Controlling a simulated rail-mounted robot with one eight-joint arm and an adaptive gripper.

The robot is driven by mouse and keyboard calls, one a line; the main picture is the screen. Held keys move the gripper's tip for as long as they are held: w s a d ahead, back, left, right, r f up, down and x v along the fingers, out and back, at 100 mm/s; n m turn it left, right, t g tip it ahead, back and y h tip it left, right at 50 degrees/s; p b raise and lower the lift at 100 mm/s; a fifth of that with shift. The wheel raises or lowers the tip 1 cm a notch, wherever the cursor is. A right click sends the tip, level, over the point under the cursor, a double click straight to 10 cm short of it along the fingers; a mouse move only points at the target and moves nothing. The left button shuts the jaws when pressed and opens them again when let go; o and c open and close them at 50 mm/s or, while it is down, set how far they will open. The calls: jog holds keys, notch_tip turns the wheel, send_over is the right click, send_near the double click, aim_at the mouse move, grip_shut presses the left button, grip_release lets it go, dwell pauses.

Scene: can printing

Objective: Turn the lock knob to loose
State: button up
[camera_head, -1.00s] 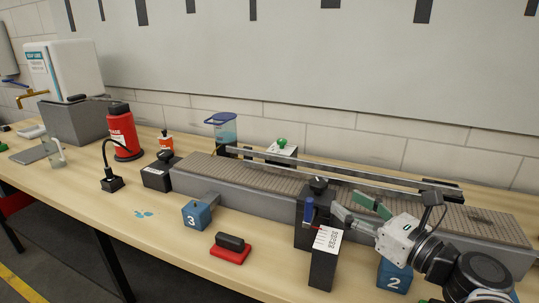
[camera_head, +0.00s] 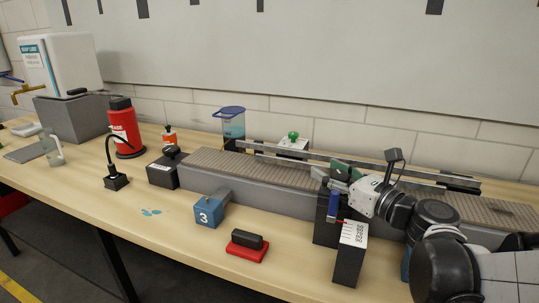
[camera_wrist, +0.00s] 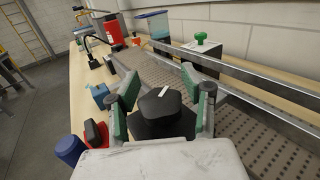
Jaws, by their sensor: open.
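The lock knob (camera_wrist: 163,103) is a black rounded-square knob with a white mark on top. In the wrist view it sits on a black base, between the two green-padded fingers of my gripper (camera_wrist: 160,106). The fingers are open, one on each side of the knob; I cannot tell whether either pad touches it. In the head view my gripper (camera_head: 342,172) is over the top of the dark post (camera_head: 327,215) at the conveyor's front side and hides the knob there.
A long conveyor (camera_head: 270,175) with metal rails runs behind the post. A black scale block (camera_head: 350,252) stands just in front of it. A blue block marked 3 (camera_head: 210,213), a red-based black stamp (camera_head: 247,245) and a blue-lidded container (camera_head: 232,125) are further left.

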jog(key=c, duration=1)
grip_shut()
jog(key=shift+f, duration=0.1)
jog(key=shift+a+n+y, duration=0.1)
jog(key=shift+n+y, duration=0.2)
jog(key=shift+y, duration=0.1)
jog(key=n+g+y, duration=0.1)
jog(key=g, duration=0.1)
jog(key=n+g+y+b, duration=0.1)
jog(key=n+y, duration=0.1)
jog(key=s+n+g+y, duration=0.1)
jog(key=g+y, duration=0.1)
jog(key=shift+a+f+n+g+b, duration=0.15)
jog(key=shift+a+n+g+b, duration=0.15)
jog(key=shift+a, duration=0.1)
jog(key=n+g+y, duration=0.1)
jog(key=g, duration=0.1)
jog(key=s+n+g+y, duration=0.1)
jog(key=n+g, duration=0.1)
jog(key=g, duration=0.1)
jog(key=n+g+y, duration=0.1)
jog(key=n+g, duration=0.1)
jog(key=g, duration=0.1)
jog(key=shift+s+a+b, duration=0.2)
jog(key=shift+a+b, duration=0.05)
jog(key=shift+b, duration=0.1)
jog(key=shift+n, duration=0.3)
